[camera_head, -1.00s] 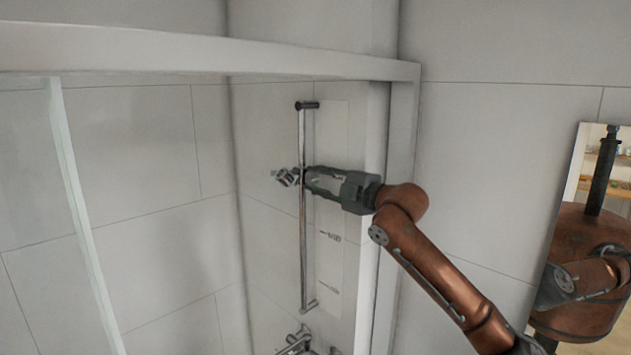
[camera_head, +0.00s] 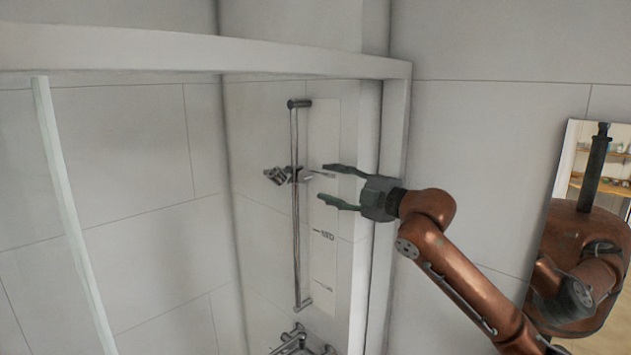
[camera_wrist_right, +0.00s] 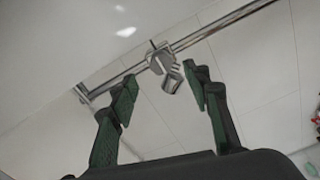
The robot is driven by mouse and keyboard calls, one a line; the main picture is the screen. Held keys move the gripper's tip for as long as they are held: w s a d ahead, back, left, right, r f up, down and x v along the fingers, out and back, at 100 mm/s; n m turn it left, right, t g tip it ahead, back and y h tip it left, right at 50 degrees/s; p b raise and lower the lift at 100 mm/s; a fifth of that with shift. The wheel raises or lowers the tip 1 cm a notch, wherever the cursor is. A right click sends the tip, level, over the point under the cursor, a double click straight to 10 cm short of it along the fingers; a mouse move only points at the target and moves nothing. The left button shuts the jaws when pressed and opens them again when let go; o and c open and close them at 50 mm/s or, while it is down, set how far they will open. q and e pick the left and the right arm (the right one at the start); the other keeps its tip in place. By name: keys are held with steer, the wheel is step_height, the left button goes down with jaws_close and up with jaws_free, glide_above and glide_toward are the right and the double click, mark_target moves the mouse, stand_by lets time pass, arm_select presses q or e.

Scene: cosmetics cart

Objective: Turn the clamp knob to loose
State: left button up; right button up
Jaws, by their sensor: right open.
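The chrome clamp (camera_head: 283,175) sits on the upper part of a vertical shower rail (camera_head: 296,230). A small knob or lever (camera_head: 318,174) sticks out from it to the right. My right gripper (camera_head: 326,183) is open and empty, to the right of the clamp and apart from it. In the right wrist view the clamp (camera_wrist_right: 162,62) is on the rail (camera_wrist_right: 210,31), beyond and between the open green-padded fingers (camera_wrist_right: 160,92). Whether the knob is loose or tight cannot be told. My left gripper is not in view.
A white frame (camera_head: 398,150) stands just right of the rail, under a white top beam (camera_head: 200,52). A glass panel edge (camera_head: 70,210) is at left. Chrome taps (camera_head: 292,340) are below the rail. A mirror (camera_head: 560,190) hangs at right and reflects me.

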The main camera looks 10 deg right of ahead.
steer(key=v, duration=0.5)
steer(key=shift+d, duration=0.1)
steer(key=shift+w+a, duration=0.15)
steer(key=shift+a, duration=0.05)
